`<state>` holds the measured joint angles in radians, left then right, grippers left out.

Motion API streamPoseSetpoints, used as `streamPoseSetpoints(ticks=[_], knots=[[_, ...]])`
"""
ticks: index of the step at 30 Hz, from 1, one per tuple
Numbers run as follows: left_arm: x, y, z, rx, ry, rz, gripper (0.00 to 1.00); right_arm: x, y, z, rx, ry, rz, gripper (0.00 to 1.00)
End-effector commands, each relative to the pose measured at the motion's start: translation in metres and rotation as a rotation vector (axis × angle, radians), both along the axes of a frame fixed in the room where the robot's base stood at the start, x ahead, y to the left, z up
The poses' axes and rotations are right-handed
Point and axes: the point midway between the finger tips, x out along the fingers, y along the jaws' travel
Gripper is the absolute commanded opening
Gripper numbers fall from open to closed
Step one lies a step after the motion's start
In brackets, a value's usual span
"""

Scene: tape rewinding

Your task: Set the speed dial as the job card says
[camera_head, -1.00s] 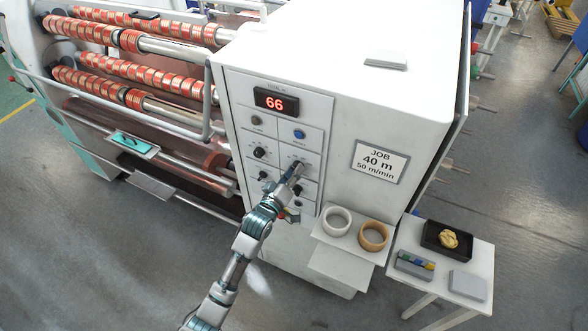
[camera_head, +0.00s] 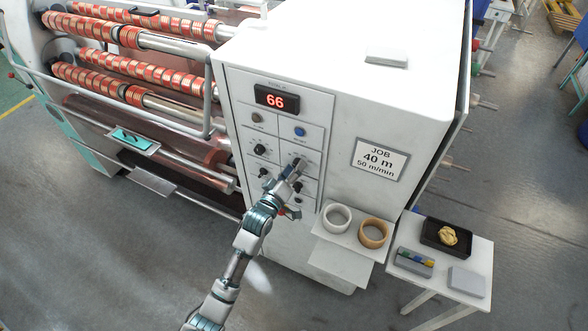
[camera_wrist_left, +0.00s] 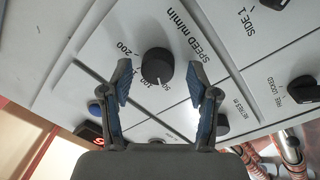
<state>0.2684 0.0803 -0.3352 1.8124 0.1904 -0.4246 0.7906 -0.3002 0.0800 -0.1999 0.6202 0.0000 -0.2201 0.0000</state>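The speed dial (camera_wrist_left: 157,66) is a black round knob on the white panel, beside the words "SPEED m/min" and a printed number scale. I cannot make out exactly where its pointer stands. My left gripper (camera_wrist_left: 159,78) is open, with one blue-padded finger on each side of the dial and visible gaps to it. In the head view my left gripper (camera_head: 297,166) is at the panel and covers the dial. The job card (camera_head: 379,160) on the cabinet reads "JOB 40 m, 50 m/min". My right gripper is not in view.
Other knobs sit close by, such as the side 1 knob (camera_head: 260,149) and the "FREE LOCKED" knob (camera_wrist_left: 303,89). A shelf with white (camera_head: 337,217) and tan (camera_head: 373,232) tape rolls projects at the lower right.

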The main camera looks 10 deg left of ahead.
Motion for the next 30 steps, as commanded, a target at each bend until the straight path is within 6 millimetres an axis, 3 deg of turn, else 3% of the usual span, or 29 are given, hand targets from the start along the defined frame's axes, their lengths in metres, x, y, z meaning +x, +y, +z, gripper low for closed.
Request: streamPoseSetpoints(ticks=[8, 15, 21, 30], knots=[[-0.017, 0.007, -0.002, 0.002, 0.002, 0.0, 0.6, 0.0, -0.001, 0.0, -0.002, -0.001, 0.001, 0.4], [-0.067, 0.028, -0.005, 0.001, 0.003, 0.0, 0.6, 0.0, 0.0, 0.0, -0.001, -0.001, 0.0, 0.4], [-0.098, 0.041, -0.007, 0.0, 0.004, 0.001, 0.6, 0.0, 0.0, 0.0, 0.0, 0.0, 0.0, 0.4], [-0.109, 0.046, -0.006, 0.0, 0.002, 0.0, 0.6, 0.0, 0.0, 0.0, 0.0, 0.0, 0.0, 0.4]])
